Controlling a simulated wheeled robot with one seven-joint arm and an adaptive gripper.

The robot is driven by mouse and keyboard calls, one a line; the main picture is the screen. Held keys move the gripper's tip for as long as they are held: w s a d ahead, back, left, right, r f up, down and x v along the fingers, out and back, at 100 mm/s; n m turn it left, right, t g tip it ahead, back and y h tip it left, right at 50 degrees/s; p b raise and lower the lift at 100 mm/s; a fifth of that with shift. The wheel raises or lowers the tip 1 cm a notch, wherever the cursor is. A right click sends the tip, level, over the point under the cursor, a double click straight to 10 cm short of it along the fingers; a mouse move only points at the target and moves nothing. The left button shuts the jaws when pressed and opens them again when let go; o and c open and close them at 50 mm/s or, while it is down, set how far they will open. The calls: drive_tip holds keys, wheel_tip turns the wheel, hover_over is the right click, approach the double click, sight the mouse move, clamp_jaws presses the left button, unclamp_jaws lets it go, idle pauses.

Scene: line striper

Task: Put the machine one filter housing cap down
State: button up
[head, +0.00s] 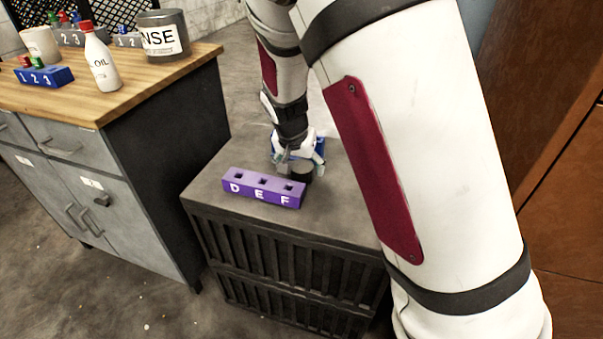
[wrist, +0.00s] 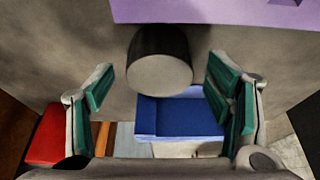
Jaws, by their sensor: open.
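A short dark cylinder with a grey end face, which looks like the filter housing cap (wrist: 160,73), is between my fingertips in the wrist view, with a gap on each side. In the head view the cap (head: 302,174) shows as a dark shape on the crate top, just behind the purple block and partly covered by my gripper (head: 297,160). My gripper (wrist: 161,78) is open, its green-padded fingers apart and pointing down at the cap. Nothing is held. Whether the cap rests flat is hard to tell.
The purple D-E-F block (head: 262,188) lies on the dark crate (head: 345,220), close to the cap; its edge (wrist: 215,10) tops the wrist view. A blue block (wrist: 185,118) is near my fingers. A wooden workbench (head: 140,85) with bottle and cans stands left.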

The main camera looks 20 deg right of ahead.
drive_tip(key=shift+c, duration=0.6)
drive_tip(key=c, duration=1.1)
drive_tip(key=shift+r, duration=0.1)
drive_tip(key=shift+c, duration=0.2)
